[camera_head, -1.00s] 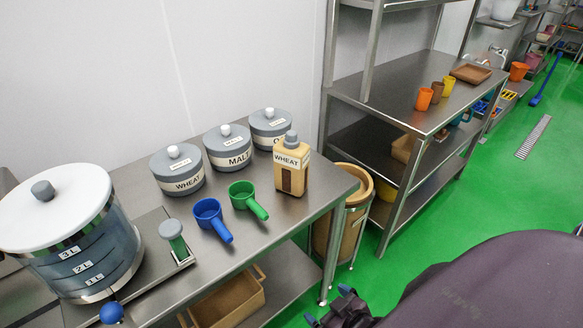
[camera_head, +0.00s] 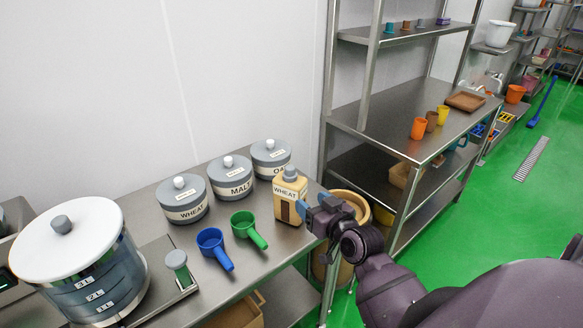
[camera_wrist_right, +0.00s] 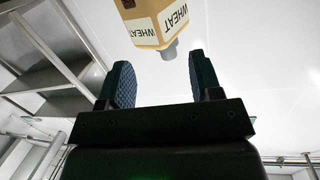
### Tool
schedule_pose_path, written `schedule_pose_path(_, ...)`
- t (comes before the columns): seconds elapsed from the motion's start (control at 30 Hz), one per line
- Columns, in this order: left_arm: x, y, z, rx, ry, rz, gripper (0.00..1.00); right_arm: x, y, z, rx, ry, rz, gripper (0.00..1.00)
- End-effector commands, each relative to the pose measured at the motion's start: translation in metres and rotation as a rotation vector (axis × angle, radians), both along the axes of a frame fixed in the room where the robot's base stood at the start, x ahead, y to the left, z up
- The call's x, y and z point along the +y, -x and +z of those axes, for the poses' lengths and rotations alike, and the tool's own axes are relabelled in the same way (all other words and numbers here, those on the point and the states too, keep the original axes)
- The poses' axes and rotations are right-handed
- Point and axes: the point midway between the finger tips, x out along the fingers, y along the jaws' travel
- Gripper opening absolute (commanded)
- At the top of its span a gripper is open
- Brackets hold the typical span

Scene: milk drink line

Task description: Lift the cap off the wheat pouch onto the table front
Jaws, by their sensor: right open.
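The wheat pouch (camera_head: 287,212) is a tan, boxy container with a WHEAT label, standing upright near the table's right end. Its grey cap (camera_head: 290,174) sits on top. My right gripper (camera_head: 310,203) is open and empty, just right of the pouch in the head view. In the right wrist view the pouch (camera_wrist_right: 148,22) appears upside down, with the cap (camera_wrist_right: 170,50) pointing toward the space between the open fingers (camera_wrist_right: 162,75). The cap looks apart from both fingers. My left gripper is not in view.
Grey lidded jars (camera_head: 181,199) labelled WHEAT and MALT, and a third, stand behind. Blue (camera_head: 211,241) and green (camera_head: 244,224) scoops lie in front of them. A large white-lidded vessel (camera_head: 68,240) stands left. The steel table front (camera_head: 275,262) has bare room near the scoops.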

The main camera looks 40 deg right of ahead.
Motion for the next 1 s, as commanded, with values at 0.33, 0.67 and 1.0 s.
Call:
schedule_pose_path(0.33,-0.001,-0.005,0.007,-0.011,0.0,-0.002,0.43,-0.015,0.0,0.047,-0.095,0.041,0.125,0.59)
schedule_pose_path(0.67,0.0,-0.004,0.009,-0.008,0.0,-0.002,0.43,-0.011,-0.022,0.046,-0.093,0.104,0.141,0.59)
schedule_pose_path(1.0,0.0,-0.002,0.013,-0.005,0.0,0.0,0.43,-0.008,-0.055,0.043,-0.091,0.105,0.141,0.59)
